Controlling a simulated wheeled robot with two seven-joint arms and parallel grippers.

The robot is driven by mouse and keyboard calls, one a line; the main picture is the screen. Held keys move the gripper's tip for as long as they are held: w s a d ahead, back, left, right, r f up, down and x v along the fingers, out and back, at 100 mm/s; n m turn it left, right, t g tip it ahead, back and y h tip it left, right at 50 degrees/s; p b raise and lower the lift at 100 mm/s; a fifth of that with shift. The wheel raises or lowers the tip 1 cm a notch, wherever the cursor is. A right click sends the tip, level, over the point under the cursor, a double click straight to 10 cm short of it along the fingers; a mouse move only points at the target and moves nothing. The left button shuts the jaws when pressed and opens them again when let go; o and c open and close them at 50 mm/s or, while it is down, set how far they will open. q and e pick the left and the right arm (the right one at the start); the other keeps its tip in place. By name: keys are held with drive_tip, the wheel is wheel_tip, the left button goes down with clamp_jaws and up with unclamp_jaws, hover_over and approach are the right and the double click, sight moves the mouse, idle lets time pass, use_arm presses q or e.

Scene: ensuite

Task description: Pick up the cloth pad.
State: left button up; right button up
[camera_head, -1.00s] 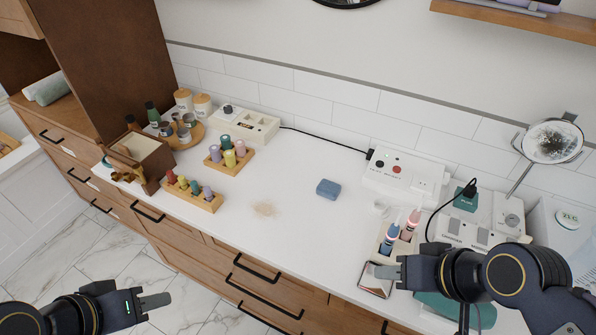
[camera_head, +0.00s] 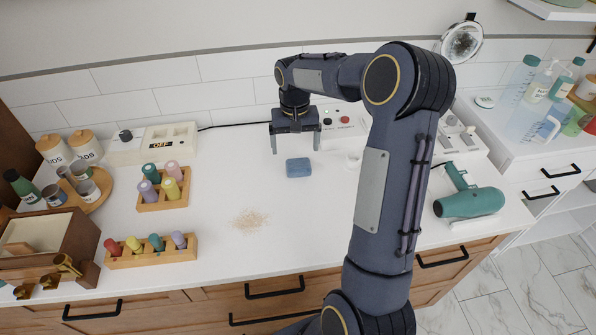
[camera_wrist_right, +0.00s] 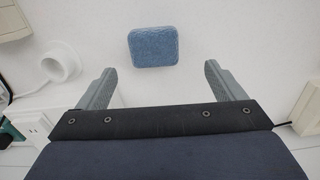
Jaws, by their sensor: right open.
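The cloth pad (camera_head: 298,168) is a small blue rounded block lying flat on the white counter, in the middle of the head view. It also shows at the top centre of the right wrist view (camera_wrist_right: 153,46). My right gripper (camera_head: 295,148) is open and empty, pointing down above and just behind the pad. In the right wrist view its two fingers (camera_wrist_right: 158,82) are spread wider than the pad, which lies ahead of the fingertips, apart from them. My left gripper is not in view.
A tan crumb patch (camera_head: 250,219) lies left of the pad on the counter (camera_head: 300,225). Wooden racks of coloured bottles (camera_head: 150,258) stand at the left. A white switch box (camera_head: 345,125) is behind on the right. A teal hair dryer (camera_head: 470,203) lies right of my arm.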

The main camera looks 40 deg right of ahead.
sight(298, 163)
drive_tip(key=f, duration=0.4)
drive_tip(key=f+p, duration=0.1)
drive_tip(key=f, duration=0.1)
drive_tip(key=shift+s+d+f, duration=0.25)
drive_tip(key=shift+s, duration=0.15)
drive_tip(key=shift+f, duration=0.5)
drive_tip(key=c, duration=1.1)
drive_tip(key=shift+o, duration=0.2)
drive_tip(key=shift+r, duration=0.15)
drive_tip(key=shift+w+r, duration=0.1)
drive_tip(key=shift+r, duration=0.5)
drive_tip(key=s+d+r+b, duration=0.2)
drive_tip(key=s+r, duration=0.9)
drive_tip(key=s, duration=0.3)
drive_tip(key=shift+d+r+b, duration=0.25)
drive_tip(key=shift+r+b, duration=0.05)
